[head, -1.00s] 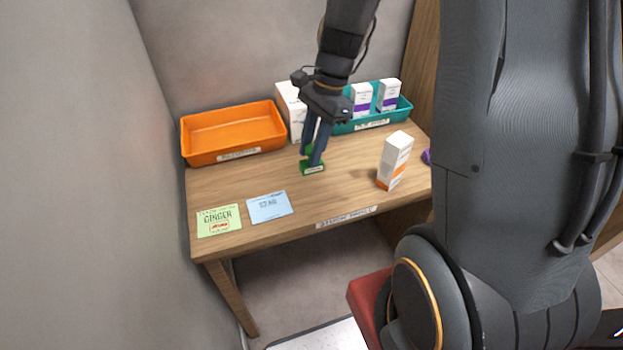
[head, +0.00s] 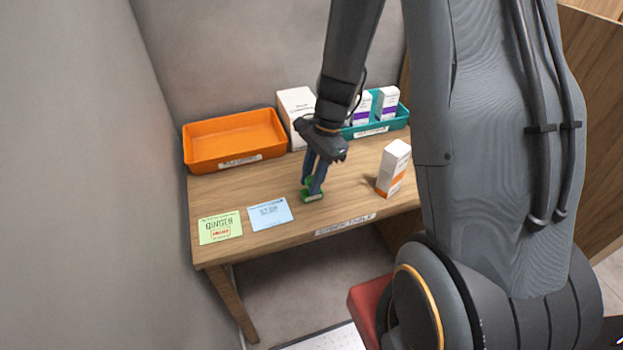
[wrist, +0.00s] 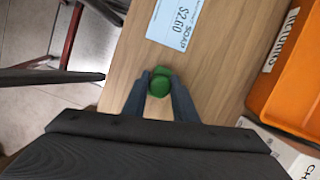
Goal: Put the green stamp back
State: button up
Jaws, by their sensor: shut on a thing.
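The green stamp (head: 313,195) is between the fingers of my gripper (head: 314,180), close above or on the wooden table, right of the blue card in the head view. In the wrist view the stamp's round green top (wrist: 160,83) sits between the two fingertips of my gripper (wrist: 160,92), which is shut on it. I cannot tell whether its base touches the table.
A green card (head: 220,228) and a blue card (head: 270,213) lie on the table (head: 240,190). An orange tray (head: 235,140) stands at the back left, a teal tray (head: 376,128) with white boxes behind. A white and orange box (head: 393,168) stands at right. A white carton (head: 296,105) stands between the trays.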

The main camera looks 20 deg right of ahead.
jog(key=shift+f, duration=0.2)
jog(key=o, duration=0.8)
jog(key=shift+o, duration=0.2)
jog(key=shift+r, duration=0.1)
jog(key=s+b+v, duration=0.1)
jog(key=b+v, duration=0.1)
jog(key=v, duration=0.9)
jog(key=s+a+n+t+h, duration=0.2)
jog(key=s+n, duration=0.7)
jog(key=n, duration=0.6)
jog(key=shift+a+h, duration=0.55)
jog(key=shift+h, duration=0.05)
jog(key=shift+s, duration=0.1)
